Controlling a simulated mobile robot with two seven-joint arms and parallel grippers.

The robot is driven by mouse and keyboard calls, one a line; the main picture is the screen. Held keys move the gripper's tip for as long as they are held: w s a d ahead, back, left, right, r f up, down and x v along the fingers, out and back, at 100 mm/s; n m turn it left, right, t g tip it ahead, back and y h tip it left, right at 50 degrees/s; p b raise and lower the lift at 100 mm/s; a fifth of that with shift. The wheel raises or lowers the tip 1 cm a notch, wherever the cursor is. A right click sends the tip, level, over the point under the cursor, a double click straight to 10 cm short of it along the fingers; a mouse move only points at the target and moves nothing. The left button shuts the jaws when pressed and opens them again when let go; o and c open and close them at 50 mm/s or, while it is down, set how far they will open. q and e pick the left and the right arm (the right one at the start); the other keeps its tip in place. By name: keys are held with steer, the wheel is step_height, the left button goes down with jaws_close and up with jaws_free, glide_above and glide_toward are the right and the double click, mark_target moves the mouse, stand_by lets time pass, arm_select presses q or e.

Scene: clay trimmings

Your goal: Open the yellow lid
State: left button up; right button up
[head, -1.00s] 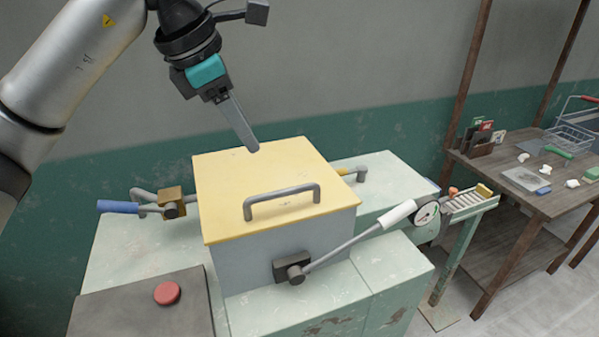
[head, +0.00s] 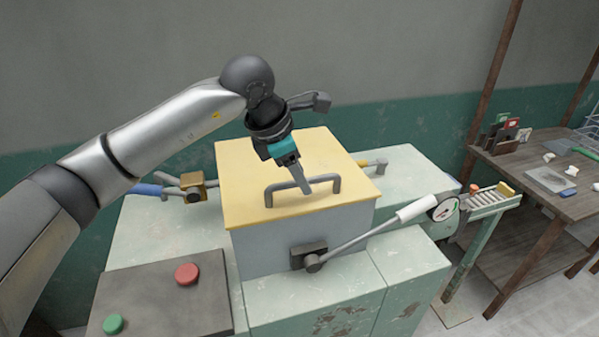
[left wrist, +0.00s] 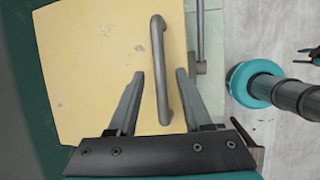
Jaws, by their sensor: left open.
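The yellow lid (head: 250,170) lies flat and closed on a grey box (head: 270,243). A grey bar handle (head: 268,195) is on its top near the front edge. My left gripper (head: 306,188) is open and points down at the handle's right half in the head view. In the left wrist view, the gripper (left wrist: 160,72) has its two fingers apart on either side of the handle (left wrist: 157,45). Contact with it cannot be seen. A dark two-pronged part at the right edge of the left wrist view looks like my right gripper (left wrist: 306,56); its opening is unclear.
A lever with a white grip (head: 416,208) rises at the box's front right, by a round gauge (head: 444,208). A blue-handled lever (head: 147,190) is at the left. A panel with red (head: 187,274) and green (head: 113,324) buttons is in front. A wooden table (head: 540,180) stands right.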

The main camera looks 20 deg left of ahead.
arm_select(q)
steer(key=shift+f, duration=0.1)
jaws_close()
stand_by(0.3)
stand_by(1.1)
